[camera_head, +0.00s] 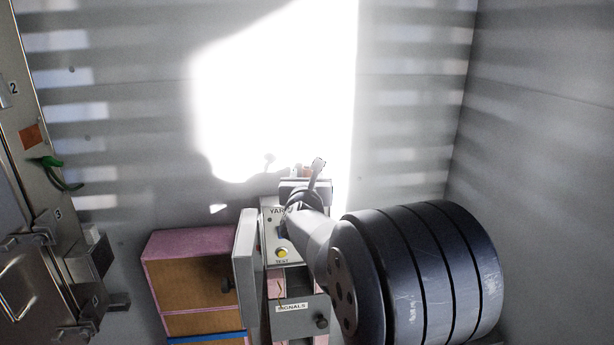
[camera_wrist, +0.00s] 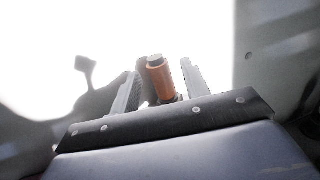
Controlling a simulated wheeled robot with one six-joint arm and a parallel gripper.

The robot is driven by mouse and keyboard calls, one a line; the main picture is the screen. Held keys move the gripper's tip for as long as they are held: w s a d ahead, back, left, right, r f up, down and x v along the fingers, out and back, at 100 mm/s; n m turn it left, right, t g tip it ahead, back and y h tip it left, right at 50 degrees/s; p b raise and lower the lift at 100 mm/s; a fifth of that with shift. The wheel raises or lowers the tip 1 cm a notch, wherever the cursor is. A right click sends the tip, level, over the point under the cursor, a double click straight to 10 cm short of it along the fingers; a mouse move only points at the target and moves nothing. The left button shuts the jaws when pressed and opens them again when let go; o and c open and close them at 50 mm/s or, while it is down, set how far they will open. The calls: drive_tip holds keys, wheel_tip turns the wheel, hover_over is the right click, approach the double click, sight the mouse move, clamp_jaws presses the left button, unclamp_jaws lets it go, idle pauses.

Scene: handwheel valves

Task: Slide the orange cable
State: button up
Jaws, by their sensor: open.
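An orange cylinder with a grey tip (camera_wrist: 160,78), which looks like a plug or cable end, stands between the two fingers of my gripper (camera_wrist: 159,66) in the wrist view. The fingers are open, one on each side of it, with a gap showing on both sides. I cannot tell whether it touches the palm behind. No length of orange cable shows; any such part is hidden or out of view. In the head view my arm covers much of this spot, and only small reddish bits show near the top of the grey box.
A grey box with a yellow button (camera_head: 282,253) and a drawer labelled SIGNALS (camera_head: 292,306) stand under my arm. A pink-and-brown cabinet (camera_head: 195,283) is to their left. A metal panel (camera_head: 25,220) with a green cable (camera_head: 50,162) is at far left. Bright glare covers the back wall.

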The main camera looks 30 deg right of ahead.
clamp_jaws()
idle(0.3)
drive_tip(key=shift+r, duration=0.1)
wheel_tip(320, 180, up, 3)
drive_tip(key=shift+f, duration=0.1)
idle(0.3)
unclamp_jaws()
